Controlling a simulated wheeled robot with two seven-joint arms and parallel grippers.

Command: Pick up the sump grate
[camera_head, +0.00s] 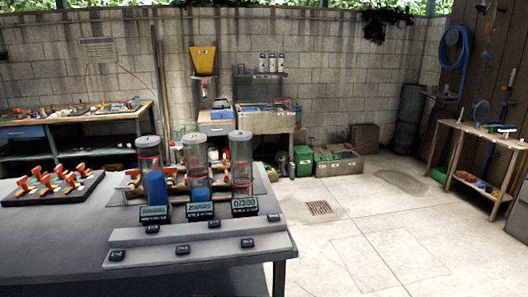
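The sump grate (320,208) is a small reddish-brown slotted square. It lies flat in the pale concrete floor, right of the table and a little right of the picture's middle. Nothing stands on it and it is in full view. Neither of my grippers shows in the head view, so I cannot see whether they are open or shut.
A grey table (60,240) with clear cylinders, small displays and orange-handled valves fills the lower left. A wooden bench (480,135) is at the right. The floor (385,225) around the grate is clear.

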